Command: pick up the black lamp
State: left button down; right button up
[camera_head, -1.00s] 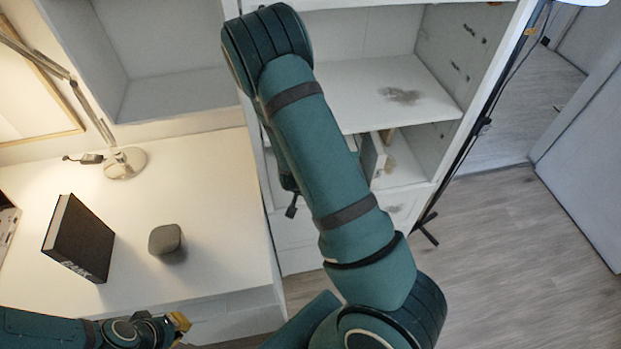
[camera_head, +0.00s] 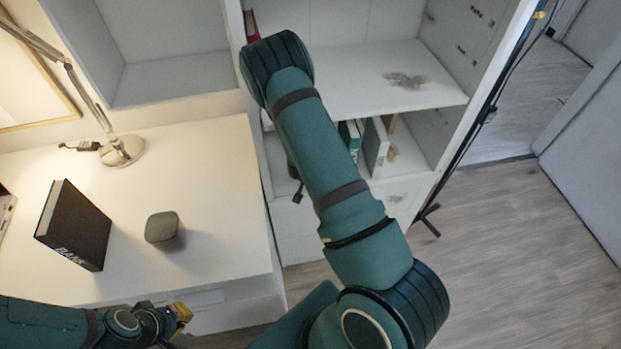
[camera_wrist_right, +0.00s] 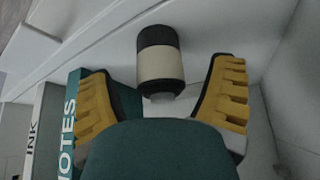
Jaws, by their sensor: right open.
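The gripper is open, with a yellow-padded finger on each side. I cannot tell whether the cylinder is the black lamp. In the head view my right arm reaches into the white shelf and its gripper is hidden. A thin black stand (camera_head: 478,135) with feet on the floor stands right of the shelf; its top is out of view. My left gripper (camera_head: 176,317) is low at the left, its jaws unclear.
Books (camera_wrist_right: 55,120) stand left of the right gripper in the wrist view; some show on the lower shelf (camera_head: 377,145). The desk (camera_head: 215,185) holds a pale desk lamp (camera_head: 122,150), a black book (camera_head: 75,228) and a grey block (camera_head: 162,227). Floor (camera_head: 520,240) is clear at right.

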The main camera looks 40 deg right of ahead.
jog(key=shift+x, duration=1.5)
jog(key=shift+c, duration=0.3)
jog(key=c, duration=1.2)
jog(key=shift+r, duration=0.15)
